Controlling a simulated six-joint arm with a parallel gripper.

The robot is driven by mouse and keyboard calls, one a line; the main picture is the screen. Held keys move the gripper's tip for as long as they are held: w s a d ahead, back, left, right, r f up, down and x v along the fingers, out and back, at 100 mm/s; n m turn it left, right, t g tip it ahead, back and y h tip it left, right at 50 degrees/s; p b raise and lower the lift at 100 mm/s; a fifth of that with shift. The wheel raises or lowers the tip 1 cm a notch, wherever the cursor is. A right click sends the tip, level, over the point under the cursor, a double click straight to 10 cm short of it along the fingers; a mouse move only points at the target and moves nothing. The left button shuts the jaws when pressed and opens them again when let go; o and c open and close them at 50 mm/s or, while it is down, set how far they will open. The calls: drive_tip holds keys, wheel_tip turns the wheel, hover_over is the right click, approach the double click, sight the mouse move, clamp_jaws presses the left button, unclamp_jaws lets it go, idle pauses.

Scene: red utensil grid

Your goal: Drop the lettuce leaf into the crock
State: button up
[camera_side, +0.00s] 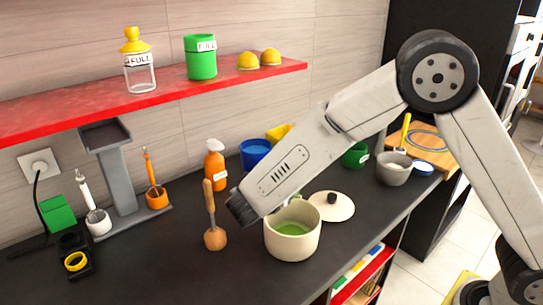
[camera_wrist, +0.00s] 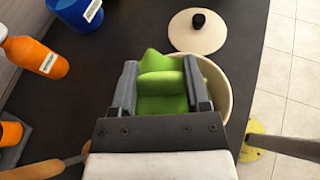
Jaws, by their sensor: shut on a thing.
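The lettuce leaf (camera_wrist: 162,88) is bright green and folded. In the wrist view my gripper (camera_wrist: 162,70) is shut on it, with one dark finger on each side. The cream crock (camera_side: 291,244) stands open on the dark counter. In the wrist view the crock's rim (camera_wrist: 226,90) shows to the right of and behind the leaf and fingers, which hide much of its opening. In the side view green shows inside the crock's mouth; I cannot tell whether it is the held leaf. My arm hides most of the gripper there.
A cream lid (camera_side: 332,206) with a black knob lies behind the crock. An orange bottle (camera_side: 215,166), a blue container (camera_side: 255,153) and a grey mortar (camera_side: 394,168) stand farther back.

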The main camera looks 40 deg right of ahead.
drive_tip(key=d+m+g, duration=0.1)
drive_tip(key=d+m+g+h, duration=0.1)
drive_tip(key=shift+s+m+g, duration=0.3)
drive_tip(key=shift+s+g, duration=0.1)
drive_tip(key=shift+s+d+m+g, duration=0.25)
drive_tip(key=shift+s+m+g, duration=0.05)
drive_tip(key=shift+m+g, duration=0.3)
drive_tip(key=shift+s+d+m+g, duration=0.25)
drive_tip(key=shift+m+g, duration=0.25)
drive_tip(key=shift+g, duration=0.2)
drive_tip(key=shift+f, duration=3)
drive_tip(key=o, duration=1.3)
drive_tip(key=shift+a, duration=0.1)
